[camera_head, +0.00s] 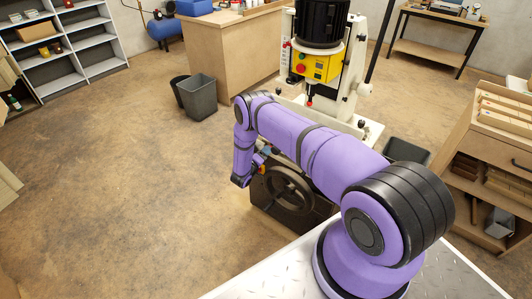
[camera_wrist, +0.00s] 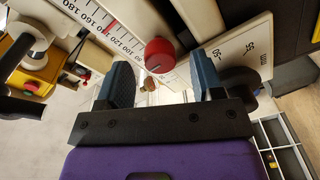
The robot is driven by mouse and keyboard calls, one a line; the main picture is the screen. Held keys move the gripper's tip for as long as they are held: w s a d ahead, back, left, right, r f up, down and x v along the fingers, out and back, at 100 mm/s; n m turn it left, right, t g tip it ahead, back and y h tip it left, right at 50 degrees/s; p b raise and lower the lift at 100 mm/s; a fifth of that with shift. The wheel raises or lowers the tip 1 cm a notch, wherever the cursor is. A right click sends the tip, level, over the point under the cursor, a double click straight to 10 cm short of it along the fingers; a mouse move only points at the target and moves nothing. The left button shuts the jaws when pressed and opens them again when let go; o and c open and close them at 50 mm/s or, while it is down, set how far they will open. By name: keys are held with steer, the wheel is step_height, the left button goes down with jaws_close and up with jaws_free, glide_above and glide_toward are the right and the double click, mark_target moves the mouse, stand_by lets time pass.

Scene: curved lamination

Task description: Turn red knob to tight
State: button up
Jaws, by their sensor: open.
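In the wrist view a round red knob (camera_wrist: 160,51) sits beside a white ruler scale (camera_wrist: 110,32) with a red mark on it. My gripper (camera_wrist: 164,75) is open, with a dark blue finger on each side. The knob shows between and just beyond the fingertips, and nothing is held. I cannot tell how far the knob is from the fingers or how tight it is. In the head view my purple arm reaches to the machine's near side, and I cannot make out the knob there.
The machine (camera_head: 356,78) carries a yellow control panel (camera_head: 322,69) with a red button. A dark handwheel (camera_head: 287,186) is close to my arm's end. A grey bin (camera_head: 198,97) stands behind. A wooden shelf unit (camera_head: 492,140) is at right. The floor at left is clear.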

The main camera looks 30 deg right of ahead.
steer(key=shift+x, duration=0.75)
steer(key=shift+c, duration=0.4)
steer(key=c, duration=0.8)
steer(key=shift+c, duration=0.2)
